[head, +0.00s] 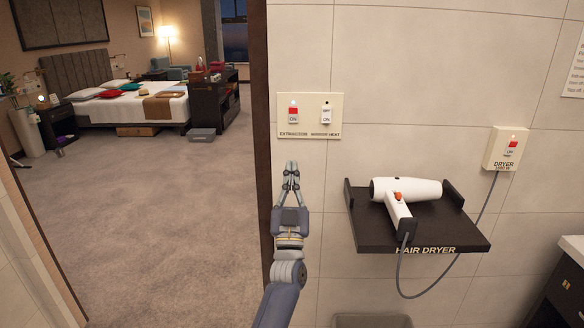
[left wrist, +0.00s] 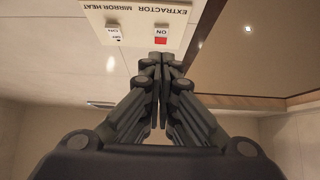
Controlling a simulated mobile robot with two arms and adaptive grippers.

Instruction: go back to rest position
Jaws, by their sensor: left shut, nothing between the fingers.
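My left gripper (head: 291,168) is raised in front of the tiled wall, just below the switch plate (head: 309,132). Its fingers are together and hold nothing. In the left wrist view the closed fingertips (left wrist: 160,60) point at the plate, close to the red extractor switch (left wrist: 161,41). That switch is lit red and marked ON. The mirror heat switch (head: 326,112) beside it is white. I cannot tell whether the fingertips touch the plate. My right gripper is not in view.
A black shelf (head: 455,234) with a white hair dryer (head: 411,190) juts from the wall to the right. Its cord runs to a dryer switch box (head: 506,149). A dark door edge (head: 262,120) stands left of the gripper. The carpeted bedroom floor (head: 150,220) beyond is mostly clear.

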